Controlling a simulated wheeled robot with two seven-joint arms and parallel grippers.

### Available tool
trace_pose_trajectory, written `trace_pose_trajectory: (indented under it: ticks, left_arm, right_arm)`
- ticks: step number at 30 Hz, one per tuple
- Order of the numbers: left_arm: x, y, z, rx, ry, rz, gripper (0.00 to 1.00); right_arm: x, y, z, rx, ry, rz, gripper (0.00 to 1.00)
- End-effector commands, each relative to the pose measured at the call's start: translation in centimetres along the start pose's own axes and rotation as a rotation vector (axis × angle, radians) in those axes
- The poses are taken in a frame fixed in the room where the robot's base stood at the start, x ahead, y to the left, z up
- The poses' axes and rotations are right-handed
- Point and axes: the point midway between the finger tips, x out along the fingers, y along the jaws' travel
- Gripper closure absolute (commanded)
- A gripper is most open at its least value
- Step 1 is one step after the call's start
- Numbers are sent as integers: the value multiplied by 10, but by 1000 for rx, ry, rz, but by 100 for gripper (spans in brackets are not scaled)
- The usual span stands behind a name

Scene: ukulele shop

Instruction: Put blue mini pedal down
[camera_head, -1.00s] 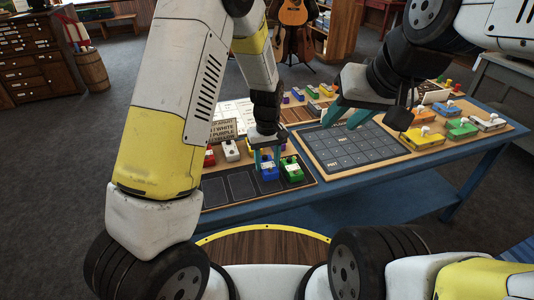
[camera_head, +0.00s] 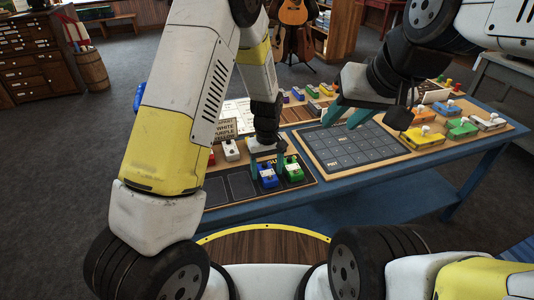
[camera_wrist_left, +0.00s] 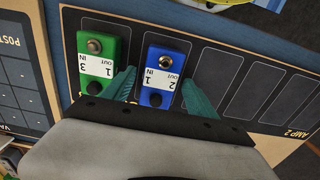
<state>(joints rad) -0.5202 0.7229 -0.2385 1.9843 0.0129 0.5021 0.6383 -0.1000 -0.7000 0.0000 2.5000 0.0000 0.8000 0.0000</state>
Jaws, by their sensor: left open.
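The blue mini pedal (camera_head: 268,176) sits in a dark slot of the front pedal board, just left of the green pedal (camera_head: 293,169). In the left wrist view the blue pedal (camera_wrist_left: 163,72) stands upright beside the green pedal (camera_wrist_left: 96,65). My left gripper (camera_head: 267,167) is open, with its teal fingers (camera_wrist_left: 157,92) on either side of the blue pedal and a gap showing. My right gripper (camera_head: 343,114) hangs over the grid mat with its teal fingers spread apart and nothing between them.
Empty dark slots (camera_wrist_left: 213,80) lie beside the blue pedal on the board. The grid mat (camera_head: 350,147) is to the right. Yellow, green and other pedals (camera_head: 462,129) stand on the right board. A small sign (camera_head: 227,129) stands behind the front board.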

Motion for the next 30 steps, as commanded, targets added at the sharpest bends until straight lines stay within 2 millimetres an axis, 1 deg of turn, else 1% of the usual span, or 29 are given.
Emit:
trace_pose_trajectory:
  ticks: [2,5,12,16,19,23,26,29,30]
  left_arm:
    - [-5,0,0,0,2,1,33]
    - [-18,1,-1,1,3,3,33]
    - [-70,1,-1,1,4,4,33]
    - [-95,1,-1,0,4,4,33]
    - [-109,1,-1,0,3,2,33]
    - [-120,0,0,0,2,2,33]
    - [-134,-6,1,5,6,21,33]
    - [-161,-21,4,24,22,71,33]
    - [-175,-30,7,35,33,97,33]
  right_arm:
    - [0,0,0,0,0,0,64]
    - [0,0,0,0,0,0,64]
    - [0,0,0,0,0,0,64]
    - [0,0,0,0,0,0,64]
    - [0,0,0,0,0,0,64]
    - [0,0,0,0,0,0,64]
    - [0,0,0,0,0,0,64]
    - [0,0,0,0,0,0,64]
    - [0,0,0,0,0,0,64]
